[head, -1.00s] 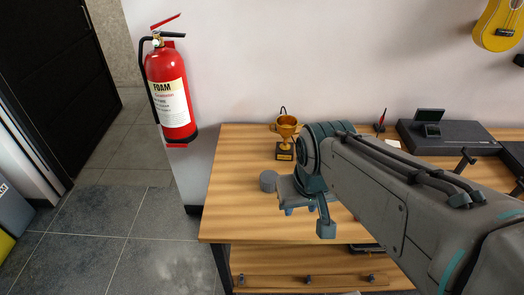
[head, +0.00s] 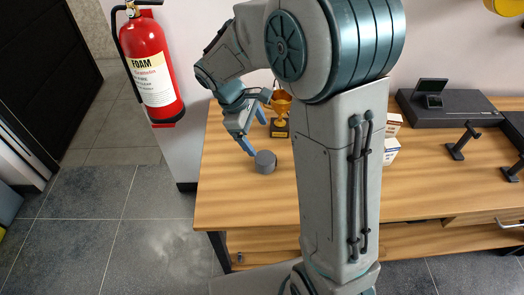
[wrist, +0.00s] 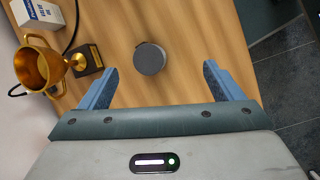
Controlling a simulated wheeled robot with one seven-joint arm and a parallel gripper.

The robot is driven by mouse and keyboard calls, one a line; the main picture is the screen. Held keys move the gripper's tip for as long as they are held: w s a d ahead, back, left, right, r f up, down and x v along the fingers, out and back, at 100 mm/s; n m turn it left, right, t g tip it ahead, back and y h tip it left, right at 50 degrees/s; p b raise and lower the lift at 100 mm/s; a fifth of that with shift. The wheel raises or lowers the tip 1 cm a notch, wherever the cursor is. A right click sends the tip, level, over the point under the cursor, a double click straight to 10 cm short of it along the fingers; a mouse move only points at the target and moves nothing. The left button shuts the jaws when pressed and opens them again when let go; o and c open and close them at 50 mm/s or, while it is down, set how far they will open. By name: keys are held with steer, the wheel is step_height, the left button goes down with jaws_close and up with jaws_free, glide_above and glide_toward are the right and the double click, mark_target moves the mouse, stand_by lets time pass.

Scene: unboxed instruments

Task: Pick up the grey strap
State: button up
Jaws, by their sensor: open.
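The grey strap looks like a short, round dark-grey roll (head: 265,162) on the wooden desk, near its left end. In the wrist view the same grey roll (wrist: 150,58) lies ahead of the fingertips, roughly between their lines and a little left of centre. My gripper (head: 257,130) is open and empty, above and slightly left of the roll. Its two blue fingers show wide apart in the wrist view (wrist: 160,74). I see no contact with the roll.
A gold trophy cup (head: 280,110) on a dark base stands just behind the strap; in the wrist view the cup (wrist: 38,66) is left of the fingers. Small white boxes (head: 391,150) stand farther right. The desk (head: 235,205) is bare in front of the strap.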

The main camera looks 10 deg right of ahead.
mark_target(263, 157)
steer(key=w+a+f+n+h, duration=0.1)
steer(key=w+a+f+n, duration=0.25)
steer(key=w+f, duration=0.2)
steer(key=shift+n, duration=0.25)
steer(key=x, duration=0.6)
steer(key=s+x, duration=0.1)
steer(key=x, duration=0.2)
steer(key=shift+d+r, duration=0.1)
steer(key=shift+d, duration=0.3)
steer(key=p+x, duration=0.1)
steer(key=x, duration=0.4)
steer(key=shift+w+d, duration=0.15)
steer(key=c, duration=1.1)
